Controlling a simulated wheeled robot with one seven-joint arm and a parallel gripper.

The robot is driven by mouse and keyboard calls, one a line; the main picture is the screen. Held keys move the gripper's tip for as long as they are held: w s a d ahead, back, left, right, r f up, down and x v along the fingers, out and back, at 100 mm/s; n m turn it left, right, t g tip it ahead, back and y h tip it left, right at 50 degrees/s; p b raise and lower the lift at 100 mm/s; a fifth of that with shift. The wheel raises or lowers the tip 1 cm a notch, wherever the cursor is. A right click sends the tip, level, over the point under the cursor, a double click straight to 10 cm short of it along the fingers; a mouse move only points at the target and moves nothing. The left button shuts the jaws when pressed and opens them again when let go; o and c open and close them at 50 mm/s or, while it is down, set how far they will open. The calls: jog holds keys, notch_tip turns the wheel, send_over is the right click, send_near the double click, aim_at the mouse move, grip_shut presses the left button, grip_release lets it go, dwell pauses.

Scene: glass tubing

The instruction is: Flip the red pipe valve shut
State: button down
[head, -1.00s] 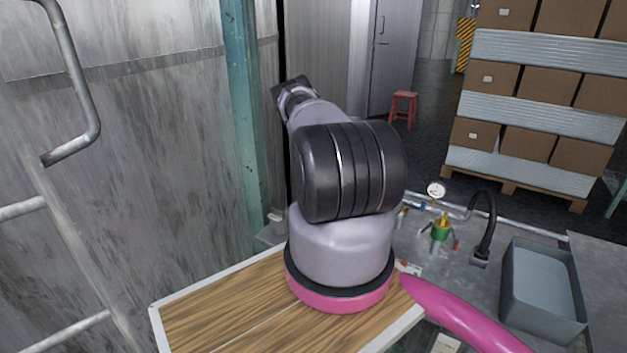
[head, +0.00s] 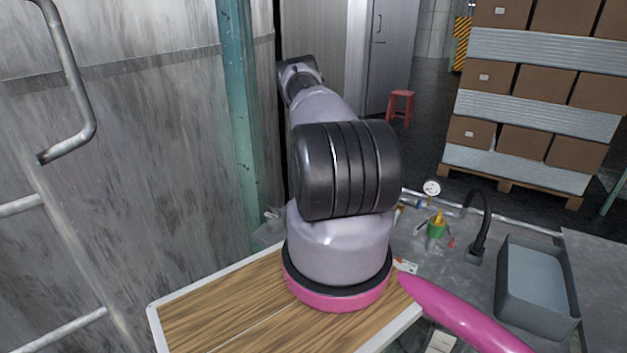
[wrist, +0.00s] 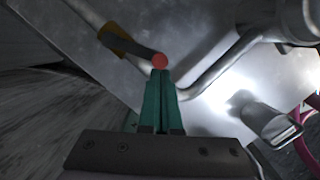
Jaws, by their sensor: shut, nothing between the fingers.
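In the wrist view, my gripper (wrist: 160,74) has its two teal fingers pressed together. Just beyond their tips is a small round red knob (wrist: 159,61), at the end of a dark lever (wrist: 130,43) with an orange-yellow band (wrist: 113,37) near its other end. This looks like the red valve handle. The fingertips appear to be at or very near the knob; I cannot tell if they touch. A metal pipe (wrist: 222,65) bends close by. In the head view my own arm hides the gripper, and I cannot make out the valve clearly.
In the head view, a wooden-topped board (head: 215,310) lies in front of the grey bench.

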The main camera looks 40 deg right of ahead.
jog(key=s+d+n+t, duration=0.2)
jog(key=s+d+n, duration=0.2)
jog(key=d+n, duration=0.3)
jog(key=shift+d+n, duration=0.3)
jog(key=shift+n, duration=1.2)
jog(key=shift+s+d, duration=0.1)
jog(key=shift+d, duration=0.05)
